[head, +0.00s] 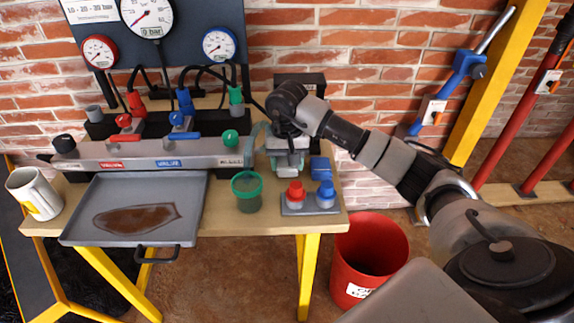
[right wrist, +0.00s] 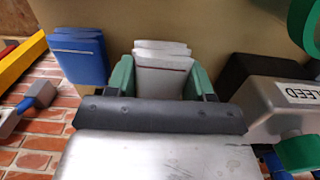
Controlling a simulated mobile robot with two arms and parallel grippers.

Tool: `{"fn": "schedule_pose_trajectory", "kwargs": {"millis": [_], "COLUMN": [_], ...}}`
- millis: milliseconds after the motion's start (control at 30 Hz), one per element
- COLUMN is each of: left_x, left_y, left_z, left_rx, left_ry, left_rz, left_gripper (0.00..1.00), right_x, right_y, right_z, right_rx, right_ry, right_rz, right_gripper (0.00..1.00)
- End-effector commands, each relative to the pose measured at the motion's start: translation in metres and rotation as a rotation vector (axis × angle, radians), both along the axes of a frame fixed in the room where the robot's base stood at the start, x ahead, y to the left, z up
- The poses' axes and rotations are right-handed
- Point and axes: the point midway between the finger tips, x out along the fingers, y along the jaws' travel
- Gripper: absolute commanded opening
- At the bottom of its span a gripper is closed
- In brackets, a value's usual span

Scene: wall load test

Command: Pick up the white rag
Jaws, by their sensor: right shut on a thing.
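The white rag (right wrist: 163,75) is a folded white cloth with a thin dark stripe, in the right wrist view. It lies between the two green fingers of my right gripper (right wrist: 160,82), which are shut on its sides. In the head view my right gripper (head: 287,163) points down at the back right of the table, and its wrist hides much of the rag. A folded blue rag (right wrist: 80,52) is beside the white one, apart from the gripper; it also shows in the head view (head: 320,168). My left gripper is not in view.
A green cup (head: 247,192) and a small stand with red and blue knobs (head: 310,208) are near the gripper. A grey valve manifold (head: 150,153) is to the left, behind a tray with a brown stain (head: 190,226). A red bucket (head: 385,235) stands on the floor.

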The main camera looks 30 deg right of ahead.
Motion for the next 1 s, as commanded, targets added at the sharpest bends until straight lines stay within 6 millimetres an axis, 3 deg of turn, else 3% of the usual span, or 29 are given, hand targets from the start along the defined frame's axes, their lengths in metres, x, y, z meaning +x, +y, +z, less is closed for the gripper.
{"fn": "schedule_pose_trajectory", "kwargs": {"millis": [133, 500, 733, 1000], "left_x": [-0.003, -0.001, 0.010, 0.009], "left_y": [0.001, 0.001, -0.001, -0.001], "left_z": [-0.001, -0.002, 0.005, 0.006], "left_rx": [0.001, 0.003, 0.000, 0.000], "left_ry": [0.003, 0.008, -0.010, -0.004], "left_rz": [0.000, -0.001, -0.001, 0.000], "left_gripper": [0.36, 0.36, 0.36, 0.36], "right_x": [0.001, -0.067, -0.089, -0.094], "right_y": [-0.001, -0.050, -0.065, -0.069], "right_z": [0.030, 0.074, 0.090, 0.094], "right_rx": [-0.003, -0.005, -0.001, 0.000], "right_ry": [-0.006, -0.002, 0.000, -0.001], "right_rz": [-0.001, -0.003, -0.001, 0.000], "right_gripper": [0.30, 0.30, 0.30, 0.30]}}
